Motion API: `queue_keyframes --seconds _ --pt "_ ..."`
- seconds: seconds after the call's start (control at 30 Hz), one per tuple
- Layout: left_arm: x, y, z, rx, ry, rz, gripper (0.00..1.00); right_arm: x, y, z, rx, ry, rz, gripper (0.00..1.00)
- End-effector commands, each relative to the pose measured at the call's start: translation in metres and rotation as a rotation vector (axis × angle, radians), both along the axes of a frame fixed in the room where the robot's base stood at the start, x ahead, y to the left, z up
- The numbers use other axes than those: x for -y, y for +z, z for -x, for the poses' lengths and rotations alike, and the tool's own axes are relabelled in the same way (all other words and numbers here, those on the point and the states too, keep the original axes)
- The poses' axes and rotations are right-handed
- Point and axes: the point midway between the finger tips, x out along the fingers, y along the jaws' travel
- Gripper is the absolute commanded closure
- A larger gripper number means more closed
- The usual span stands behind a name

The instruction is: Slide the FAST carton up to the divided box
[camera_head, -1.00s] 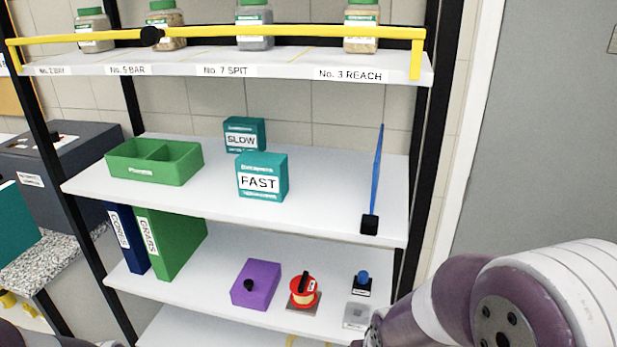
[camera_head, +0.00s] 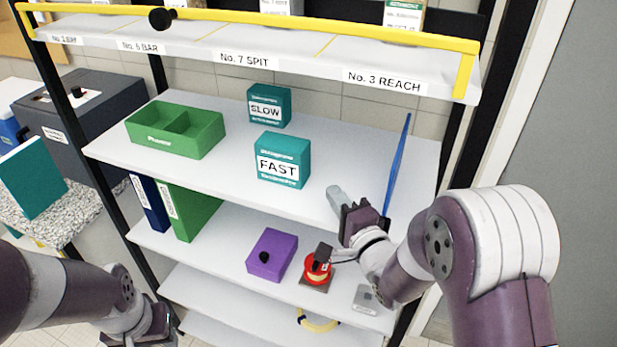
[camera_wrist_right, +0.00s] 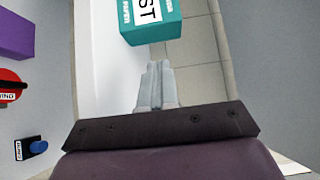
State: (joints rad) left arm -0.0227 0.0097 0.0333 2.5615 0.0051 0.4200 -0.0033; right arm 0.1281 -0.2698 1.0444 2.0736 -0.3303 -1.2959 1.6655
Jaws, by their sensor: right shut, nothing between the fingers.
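The teal FAST carton (camera_head: 283,160) stands upright on the middle shelf, right of the green divided box (camera_head: 176,131), with bare shelf between them. My right gripper (camera_head: 335,192) is shut and empty, to the right of the carton and apart from it. In the right wrist view its closed fingers (camera_wrist_right: 157,85) point toward the carton (camera_wrist_right: 150,20), with a gap between. My left gripper (camera_head: 152,328) is low at the bottom left, far from the shelf's things; its fingers are not clear.
The teal SLOW carton (camera_head: 269,106) stands behind the FAST carton. The labelled shelf (camera_head: 260,62) with a yellow rail (camera_head: 240,29) is above. A purple box (camera_head: 272,254) sits below.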

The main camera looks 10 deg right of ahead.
Motion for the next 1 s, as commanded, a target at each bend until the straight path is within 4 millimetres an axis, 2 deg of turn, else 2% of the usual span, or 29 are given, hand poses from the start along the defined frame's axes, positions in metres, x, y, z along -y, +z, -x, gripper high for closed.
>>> queue_keyframes --seconds 0.03,0.17,0.3,0.5,0.83,0.93,1.0 --pt "0.000 0.007 0.000 0.001 0.000 0.000 0.57 -0.003 0.003 -0.010 -0.002 0.003 -0.001 1.00" --pt "0.000 0.015 -0.001 0.002 -0.001 0.000 0.57 -0.008 0.002 -0.037 -0.005 0.002 0.001 1.00" --pt "0.000 0.024 0.000 0.001 0.000 0.000 0.57 -0.028 0.000 -0.048 -0.010 0.004 0.000 1.00" --pt "0.000 0.028 0.000 0.001 0.000 0.000 0.57 -0.040 -0.001 -0.056 -0.007 0.002 0.001 1.00" --pt "0.000 0.028 0.000 0.001 0.000 0.000 0.57 -0.041 -0.001 -0.057 -0.004 0.001 0.001 1.00" --pt "0.000 0.022 0.000 0.001 0.000 0.000 0.57 -0.047 -0.003 -0.061 -0.003 0.004 0.003 1.00" --pt "0.000 0.013 0.000 0.001 0.000 0.000 0.57 -0.058 -0.005 -0.069 0.000 0.006 0.004 1.00"
